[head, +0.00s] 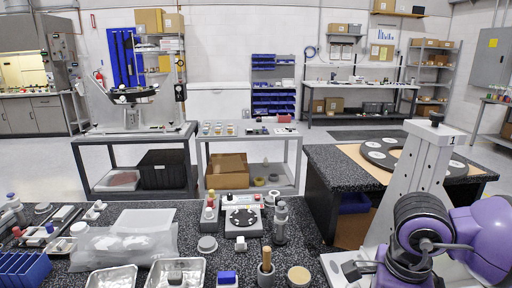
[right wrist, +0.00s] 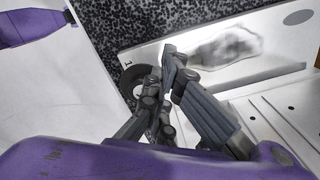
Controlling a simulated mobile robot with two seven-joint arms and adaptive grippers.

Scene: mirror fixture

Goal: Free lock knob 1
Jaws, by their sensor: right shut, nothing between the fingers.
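A white slanted stand (head: 418,170) marked "1" rises at the right of the head view, with a small black knob (head: 436,119) on top. In the right wrist view a dark round part, seemingly lock knob 1 (right wrist: 131,76), sits beside a "1" mark and is partly hidden by my fingers. My right gripper (right wrist: 165,62) is shut and empty; its fingers overlap the round part's right side in the picture. I cannot tell whether they touch it. In the head view my purple right arm stands in front of the stand's lower part. My left gripper is not in view.
A black ring with white discs (head: 380,154) lies on the right table behind the stand. The speckled front bench (head: 330,252) holds trays, a black dial device (head: 242,220) and tools. A dark curved fixture (head: 132,94) stands on a cart at the back left.

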